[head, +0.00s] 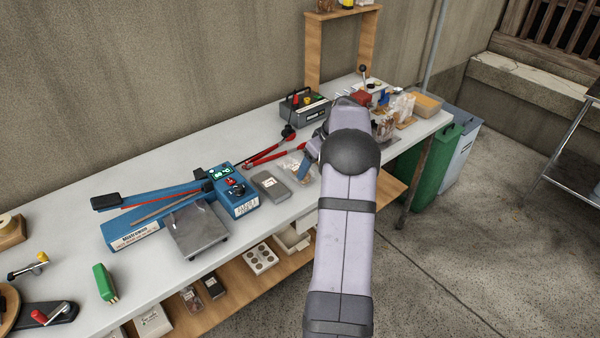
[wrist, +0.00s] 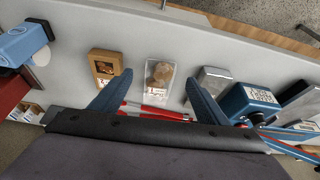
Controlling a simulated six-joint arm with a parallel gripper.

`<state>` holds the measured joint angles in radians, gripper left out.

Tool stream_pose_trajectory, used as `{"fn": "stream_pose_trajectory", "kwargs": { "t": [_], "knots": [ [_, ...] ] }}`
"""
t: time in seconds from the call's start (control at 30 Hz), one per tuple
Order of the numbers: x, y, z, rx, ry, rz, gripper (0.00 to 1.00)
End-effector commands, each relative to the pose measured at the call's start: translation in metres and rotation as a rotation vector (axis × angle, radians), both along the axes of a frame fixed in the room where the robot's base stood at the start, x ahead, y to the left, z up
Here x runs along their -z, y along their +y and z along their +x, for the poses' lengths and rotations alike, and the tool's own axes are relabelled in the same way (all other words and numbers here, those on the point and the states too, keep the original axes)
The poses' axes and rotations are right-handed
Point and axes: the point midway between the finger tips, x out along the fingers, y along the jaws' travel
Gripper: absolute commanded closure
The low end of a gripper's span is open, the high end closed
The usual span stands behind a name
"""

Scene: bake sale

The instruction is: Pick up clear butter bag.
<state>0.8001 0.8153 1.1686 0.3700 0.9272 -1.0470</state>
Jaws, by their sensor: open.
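A clear bag (wrist: 158,75) with tan, rounded contents and a white label with red marks lies flat on the table. It appears to be the clear butter bag. In the wrist view it sits between the open fingers of my gripper (wrist: 159,79), apart from both. In the head view the clear bag (head: 291,164) lies just left of my gripper, partly hidden by it. The gripper's blue finger (head: 308,168) shows there; the other is hidden by my arm. The gripper is empty; its height over the bag is hard to tell.
A brown windowed packet (wrist: 104,66) lies left of the clear bag in the wrist view, and a grey flat box (wrist: 209,78) lies right. Red-handled tongs or levers (head: 266,154) lie behind. A blue sealer (head: 232,190) stands further left on the white table (head: 140,190).

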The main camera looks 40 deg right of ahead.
Motion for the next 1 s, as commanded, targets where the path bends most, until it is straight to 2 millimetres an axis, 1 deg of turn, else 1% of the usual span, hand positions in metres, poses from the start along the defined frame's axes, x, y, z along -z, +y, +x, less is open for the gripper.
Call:
{"fn": "stream_pose_trajectory", "kwargs": {
  "t": [0.13, 0.47, 0.6, 0.77, 0.8, 0.87, 0.9, 0.93, 1.0],
  "knots": [
    [0.007, 0.001, 0.004, 0.0, 0.001, 0.001, 0.31],
    [0.042, 0.002, 0.019, 0.001, 0.001, 0.001, 0.31],
    [0.047, 0.002, 0.021, 0.001, 0.0, 0.0, 0.31],
    [0.047, 0.002, 0.021, 0.001, 0.0, -0.001, 0.31],
    [0.047, 0.002, 0.021, 0.001, 0.0, -0.001, 0.34],
    [0.047, 0.002, 0.021, 0.001, 0.0, -0.001, 0.48],
    [0.047, 0.002, 0.021, 0.001, 0.0, -0.001, 0.58],
    [0.047, 0.002, 0.021, 0.001, 0.0, -0.001, 0.64],
    [0.047, 0.002, 0.021, 0.001, 0.0, -0.001, 0.64]
  ]
}}
